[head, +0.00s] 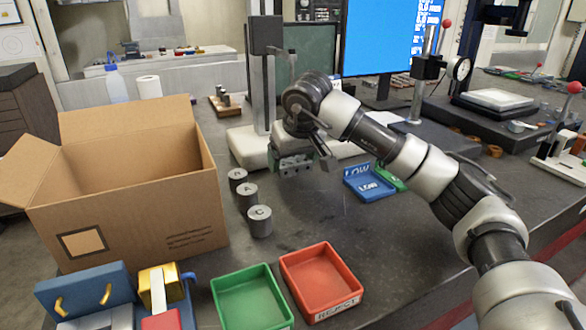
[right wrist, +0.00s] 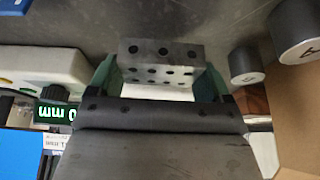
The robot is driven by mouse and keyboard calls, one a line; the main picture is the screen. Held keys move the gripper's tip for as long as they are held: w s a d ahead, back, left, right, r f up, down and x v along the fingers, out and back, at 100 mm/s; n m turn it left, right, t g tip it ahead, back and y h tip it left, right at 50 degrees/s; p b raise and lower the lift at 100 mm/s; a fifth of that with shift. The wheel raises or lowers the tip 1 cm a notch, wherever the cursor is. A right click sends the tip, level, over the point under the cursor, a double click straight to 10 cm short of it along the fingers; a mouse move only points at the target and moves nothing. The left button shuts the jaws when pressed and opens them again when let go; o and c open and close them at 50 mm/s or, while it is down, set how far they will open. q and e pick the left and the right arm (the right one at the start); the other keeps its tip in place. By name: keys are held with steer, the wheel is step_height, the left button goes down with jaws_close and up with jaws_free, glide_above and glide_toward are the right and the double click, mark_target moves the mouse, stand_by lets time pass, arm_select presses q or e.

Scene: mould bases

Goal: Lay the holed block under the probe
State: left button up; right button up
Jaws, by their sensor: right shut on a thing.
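The holed block (head: 293,164) is a grey metal block with rows of dark holes. My right gripper (head: 300,161) is shut on it and holds it beside the front of the white-based column gauge (head: 248,150). In the right wrist view the block (right wrist: 160,62) sits between the two green fingers, with a holed face showing. The gauge has a tall grey column (head: 263,95) and a dark head; my arm hides part of its base, and I cannot clearly make out the probe tip. A green digital readout in mm (right wrist: 56,114) shows in the right wrist view. My left gripper is out of view.
Several lettered metal cylinders (head: 260,221) stand left of the block. An open cardboard box (head: 130,215) is at left. A green tray (head: 250,298) and red REJECT tray (head: 320,280) lie in front; a blue LOW tray (head: 370,183) lies right. Bare table lies between.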

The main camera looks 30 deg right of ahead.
step_height(320, 180, down, 2)
steer(key=shift+f, duration=0.25)
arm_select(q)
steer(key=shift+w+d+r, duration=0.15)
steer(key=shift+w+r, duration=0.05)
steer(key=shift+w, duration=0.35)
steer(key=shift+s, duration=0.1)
arm_select(e)
steer(key=o, duration=0.8)
steer(key=shift+f, duration=0.2)
steer(key=o, duration=0.4)
steer(key=shift+c, duration=0.2)
steer(key=shift+r, duration=0.15)
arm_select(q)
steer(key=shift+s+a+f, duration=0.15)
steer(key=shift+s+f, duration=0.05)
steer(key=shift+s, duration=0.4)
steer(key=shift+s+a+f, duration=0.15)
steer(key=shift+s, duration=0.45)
arm_select(e)
steer(key=v, duration=1.2)
